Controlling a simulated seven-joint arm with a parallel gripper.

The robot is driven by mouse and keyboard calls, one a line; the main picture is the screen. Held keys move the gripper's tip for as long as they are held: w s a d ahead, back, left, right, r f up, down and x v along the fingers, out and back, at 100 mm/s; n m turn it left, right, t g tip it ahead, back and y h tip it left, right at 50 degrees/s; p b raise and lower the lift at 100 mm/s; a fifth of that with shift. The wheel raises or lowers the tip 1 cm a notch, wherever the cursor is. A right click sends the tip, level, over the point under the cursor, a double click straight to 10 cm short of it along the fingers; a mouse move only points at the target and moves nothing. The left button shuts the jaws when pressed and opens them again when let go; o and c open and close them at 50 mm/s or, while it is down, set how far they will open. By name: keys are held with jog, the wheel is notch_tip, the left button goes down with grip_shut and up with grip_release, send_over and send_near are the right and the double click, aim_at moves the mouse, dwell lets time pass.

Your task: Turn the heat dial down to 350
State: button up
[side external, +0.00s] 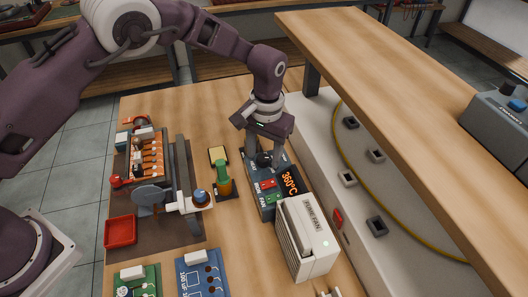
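The heat station (264,196) is a dark box on the wooden bench, with a lit display (290,182) that reads 360°C in orange. A round black dial (263,159) shows at its far end, partly hidden by my gripper. My gripper (265,152) points down at that end, with its fingers apart on either side of the dial. I cannot tell whether the fingers touch the dial or grip it.
A cream fume fan (307,238) stands right in front of the station. A green-handled tool in a stand (222,172) is close on the left. Further left are a clamp rig, a red tray (121,231) and circuit boards. A raised wooden shelf (400,85) runs along the right.

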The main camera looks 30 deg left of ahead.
notch_tip(320, 180, up, 7)
jog(key=shift+d+r, duration=0.1)
jog(key=shift+d, duration=0.05)
dwell(0.4)
jog(key=shift+r, duration=0.2)
notch_tip(320, 180, up, 8)
send_over(265, 158)
jog(key=s+a, duration=0.2)
jog(key=a, duration=0.2)
jog(key=s+a+r+t+h, duration=0.2)
jog(key=s+a+r, duration=0.4)
jog(key=s+r, duration=0.25)
jog(key=s+a+t, duration=0.1)
jog(key=s+a, duration=0.2)
jog(key=s, duration=0.7)
jog(key=s+a+t+y, duration=0.1)
jog(key=s+a, duration=0.3)
jog(key=s, duration=0.6)
jog(key=shift+s+a+r+t, duration=0.15)
jog(key=shift+a+r+t, duration=0.15)
jog(key=shift+t, duration=0.5)
